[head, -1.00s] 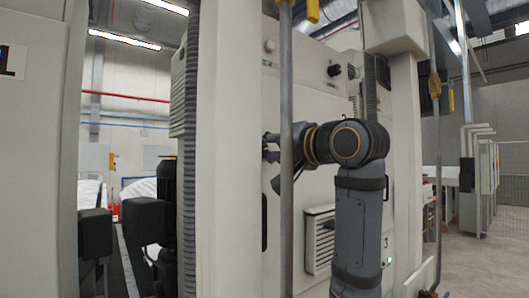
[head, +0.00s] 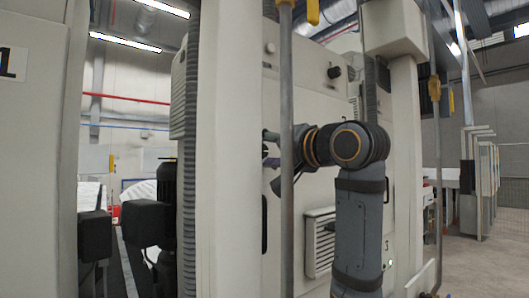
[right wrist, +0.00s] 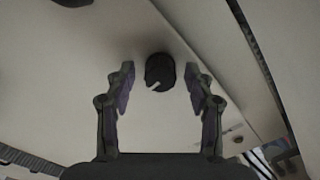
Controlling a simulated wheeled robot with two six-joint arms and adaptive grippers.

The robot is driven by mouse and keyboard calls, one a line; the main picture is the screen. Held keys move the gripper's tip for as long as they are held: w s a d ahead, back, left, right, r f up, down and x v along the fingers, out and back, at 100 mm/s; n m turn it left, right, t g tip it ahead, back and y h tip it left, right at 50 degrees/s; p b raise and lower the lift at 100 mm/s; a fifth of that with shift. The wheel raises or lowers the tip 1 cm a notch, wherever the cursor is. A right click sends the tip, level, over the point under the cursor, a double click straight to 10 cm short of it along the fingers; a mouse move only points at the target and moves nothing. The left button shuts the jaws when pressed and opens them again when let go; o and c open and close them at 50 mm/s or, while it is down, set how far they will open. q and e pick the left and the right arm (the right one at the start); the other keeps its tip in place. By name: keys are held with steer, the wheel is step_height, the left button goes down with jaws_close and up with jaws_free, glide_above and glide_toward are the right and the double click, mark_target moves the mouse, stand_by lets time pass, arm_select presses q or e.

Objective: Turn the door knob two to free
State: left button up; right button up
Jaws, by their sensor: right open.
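A black round knob (right wrist: 160,72) with a pale pointer mark sits on a light panel in the right wrist view. My right gripper (right wrist: 158,88) is open, with one finger on each side of the knob in that view. I see no finger touching it, and the depth between them is hard to judge. In the head view my right gripper (head: 269,158) is beside the cabinet panel (head: 300,105), partly hidden by a vertical metal pole. The knob between the fingers cannot be made out there. My left gripper is not in view.
The vertical metal pole (head: 287,220) stands in front of my right gripper. Another black knob (head: 334,72) is higher on the panel, and a vent (head: 319,243) is lower. A wide pale column (head: 228,150) stands to the left. Open floor lies at the far right.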

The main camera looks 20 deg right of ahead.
steer(key=v, duration=1.2)
